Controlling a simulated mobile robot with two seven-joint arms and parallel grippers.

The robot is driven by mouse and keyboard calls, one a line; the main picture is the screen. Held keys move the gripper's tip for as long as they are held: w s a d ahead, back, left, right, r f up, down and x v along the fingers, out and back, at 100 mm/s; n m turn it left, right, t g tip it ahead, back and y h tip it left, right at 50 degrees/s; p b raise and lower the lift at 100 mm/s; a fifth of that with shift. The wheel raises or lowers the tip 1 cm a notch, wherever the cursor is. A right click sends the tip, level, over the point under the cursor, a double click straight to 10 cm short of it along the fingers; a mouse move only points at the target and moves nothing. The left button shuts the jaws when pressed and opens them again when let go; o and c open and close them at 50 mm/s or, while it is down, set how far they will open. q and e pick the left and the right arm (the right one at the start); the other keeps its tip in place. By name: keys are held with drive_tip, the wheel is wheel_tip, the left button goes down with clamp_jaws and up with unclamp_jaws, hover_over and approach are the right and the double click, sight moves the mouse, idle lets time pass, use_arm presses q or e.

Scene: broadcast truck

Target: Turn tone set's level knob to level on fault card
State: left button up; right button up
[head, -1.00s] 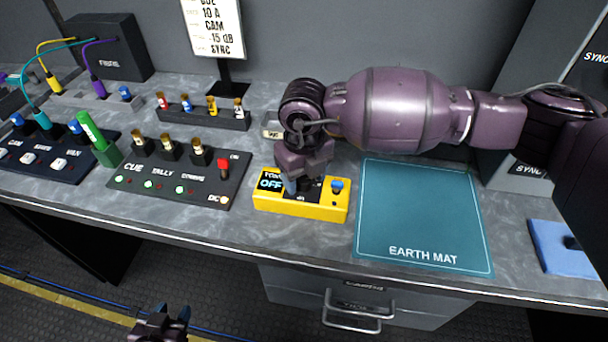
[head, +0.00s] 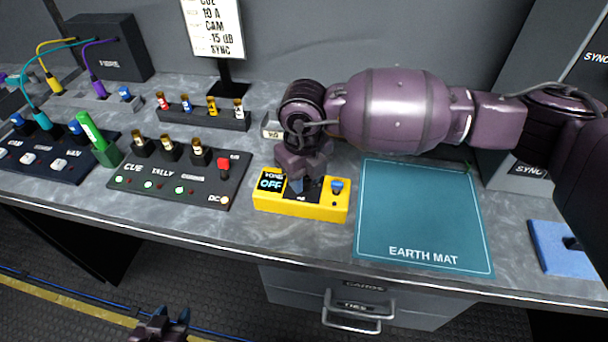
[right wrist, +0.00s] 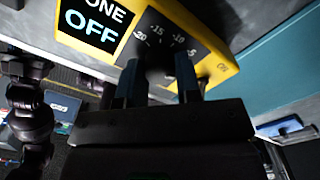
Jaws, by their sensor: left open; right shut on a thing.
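The yellow tone set (head: 300,207) stands on the bench, left of the earth mat. Its display (head: 271,181) reads TONE OFF, also in the right wrist view (right wrist: 93,22). My right gripper (head: 302,184) reaches down onto its dark dial plate. In the right wrist view the two fingers (right wrist: 158,80) are shut on the dark level knob (right wrist: 158,62), mostly hidden between them. Scale marks -20, -15, -10 and -5 show around it; its pointer is hidden. The fault card (head: 213,28) reads CUE, 10 A, CAM, -15 dB, SYNC. My left gripper (head: 162,325) is open and empty, low in front of the bench.
A blue-capped switch (head: 337,187) is on the tone set's right end. The earth mat (head: 420,215) lies clear to the right. A cue panel (head: 180,181) with toggles and a green marker-like item (head: 92,130) are left. A row of coloured plugs (head: 202,113) stands behind.

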drive_tip(key=n, duration=0.3)
drive_tip(key=shift+n, duration=0.4)
drive_tip(key=n+b, duration=0.1)
drive_tip(key=n, duration=0.5)
drive_tip(key=shift+n+b, duration=0.3)
drive_tip(key=shift+f+n, duration=0.1)
drive_tip(key=shift+n, duration=0.7)
drive_tip(key=n+b, duration=0.1)
drive_tip(key=n, duration=0.2)
drive_tip(key=shift+n, duration=0.4)
drive_tip(key=shift+n+b, duration=0.6)
drive_tip(key=shift+n, duration=0.5)
use_arm(q)
drive_tip(key=shift+w+d+f+b, duration=0.1)
drive_tip(key=shift+d+f+b, duration=0.05)
drive_tip(key=shift+f, duration=0.6)
drive_tip(key=shift+w+d+f+b, duration=0.1)
drive_tip(key=shift+f+b, duration=0.05)
drive_tip(key=shift+f, duration=0.55)
use_arm(e)
drive_tip(key=shift+n, duration=1)
use_arm(q)
drive_tip(key=shift+f, duration=0.1)
use_arm(e)
drive_tip(key=o, duration=0.9)
